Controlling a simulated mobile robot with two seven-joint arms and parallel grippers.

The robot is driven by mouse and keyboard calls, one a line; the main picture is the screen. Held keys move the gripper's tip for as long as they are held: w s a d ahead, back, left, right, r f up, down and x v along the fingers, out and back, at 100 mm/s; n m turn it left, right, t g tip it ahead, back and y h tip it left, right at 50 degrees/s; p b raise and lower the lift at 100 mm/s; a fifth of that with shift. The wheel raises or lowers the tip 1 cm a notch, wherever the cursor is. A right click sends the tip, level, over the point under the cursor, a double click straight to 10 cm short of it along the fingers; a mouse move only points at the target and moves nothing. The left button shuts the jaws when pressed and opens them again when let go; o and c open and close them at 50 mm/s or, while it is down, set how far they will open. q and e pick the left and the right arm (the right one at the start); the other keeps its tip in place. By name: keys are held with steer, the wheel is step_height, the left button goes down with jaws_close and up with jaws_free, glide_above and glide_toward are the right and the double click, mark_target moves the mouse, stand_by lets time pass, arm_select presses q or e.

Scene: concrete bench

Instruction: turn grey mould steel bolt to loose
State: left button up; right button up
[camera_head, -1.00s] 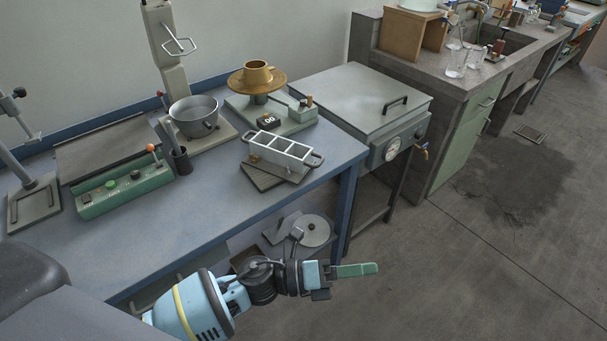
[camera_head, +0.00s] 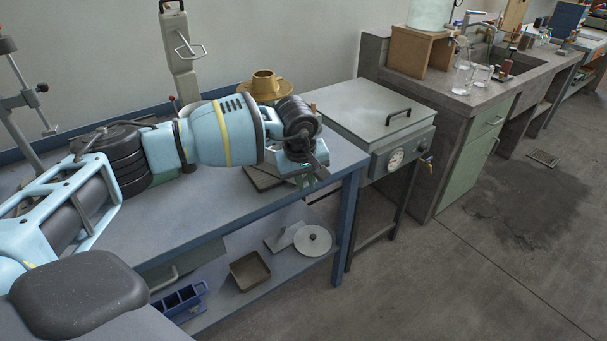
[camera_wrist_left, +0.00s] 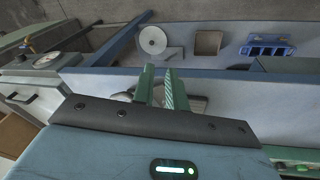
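My left gripper (camera_head: 308,180) reaches across the bench to its right end, over the place where the grey mould stood. It also shows in the wrist view (camera_wrist_left: 160,78), with its two green fingers a little apart and nothing clearly held between them. The grey three-cell mould is hidden behind my gripper and wrist in the head view. In the wrist view a pale grey part, probably the mould (camera_wrist_left: 196,103), shows low behind the fingers. The steel bolt cannot be made out, nor whether a finger touches it. My right gripper is not in view.
A ribbed dark plate (camera_head: 262,178) lies on the bench beside my wrist. A brass-coloured cup on a dish (camera_head: 264,84) stands behind my arm. A grey lidded tank (camera_head: 365,110) with a gauge is to the right. The lower shelf holds a brown tray (camera_head: 250,270) and a white disc (camera_head: 313,240).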

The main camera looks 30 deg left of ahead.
arm_select(q)
steer(key=w+a+r+m+y, duration=0.1)
steer(key=w+a+r+y, duration=0.15)
steer(key=a+r, duration=0.3)
steer(key=shift+t+y, duration=0.25)
steer(key=shift+t, duration=0.15)
steer(key=shift+s+b+x, duration=0.15)
steer(key=shift+b+x, duration=0.05)
steer(key=shift+x, duration=1.8)
steer(key=shift+s+b+x, duration=0.15)
steer(key=shift+b+x, duration=0.05)
steer(key=shift+x, duration=1.8)
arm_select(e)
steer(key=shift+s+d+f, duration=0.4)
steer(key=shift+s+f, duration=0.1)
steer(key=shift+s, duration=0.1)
arm_select(q)
steer(key=shift+a, duration=0.15)
jaws_close()
